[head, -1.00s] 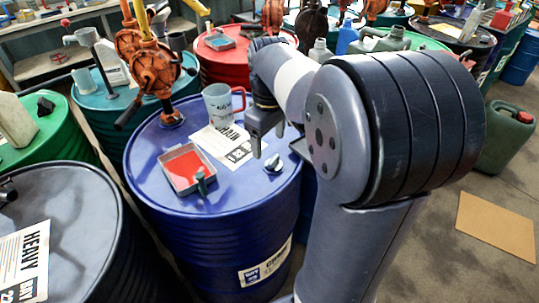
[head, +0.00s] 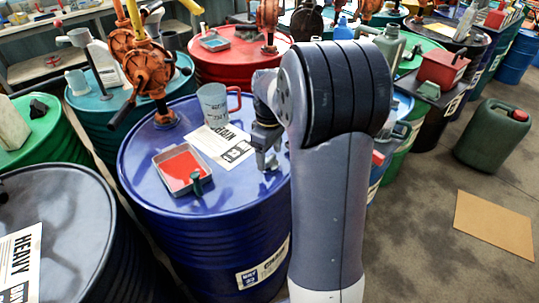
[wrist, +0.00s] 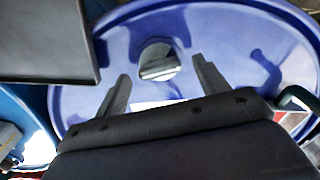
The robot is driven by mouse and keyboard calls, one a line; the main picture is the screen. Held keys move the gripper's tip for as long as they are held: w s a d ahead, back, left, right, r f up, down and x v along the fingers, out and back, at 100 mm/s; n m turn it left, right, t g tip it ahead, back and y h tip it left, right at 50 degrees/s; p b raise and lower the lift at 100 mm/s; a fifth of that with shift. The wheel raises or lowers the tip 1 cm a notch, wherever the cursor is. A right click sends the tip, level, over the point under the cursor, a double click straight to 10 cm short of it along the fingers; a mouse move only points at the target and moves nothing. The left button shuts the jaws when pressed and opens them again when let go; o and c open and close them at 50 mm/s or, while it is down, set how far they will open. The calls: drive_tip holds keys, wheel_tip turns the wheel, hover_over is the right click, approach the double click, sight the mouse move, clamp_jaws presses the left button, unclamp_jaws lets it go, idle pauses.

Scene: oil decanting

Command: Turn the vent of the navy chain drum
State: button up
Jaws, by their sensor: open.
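The navy chain drum (head: 215,240) stands upright in the middle of the head view, with a "CHAIN" label on its side. Its vent (wrist: 158,60) is a small silvery cap on the drum top, seen in the wrist view beyond and between my fingertips. In the head view the vent is mostly hidden by my gripper (head: 266,160), which is low over the right part of the drum top. In the wrist view my gripper (wrist: 160,72) is open, with one finger to each side of the vent. I cannot tell whether they touch it.
On the drum top are a tray of red liquid (head: 183,169), a mug with a red handle (head: 214,104), a paper label (head: 222,143) and an orange pump (head: 148,72). A dark flat panel (wrist: 45,40) fills the wrist view's upper left.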

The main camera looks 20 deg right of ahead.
drive_tip(key=shift+f, duration=0.4)
drive_tip(key=shift+c, duration=0.2)
drive_tip(key=c, duration=1)
drive_tip(key=shift+o, duration=0.2)
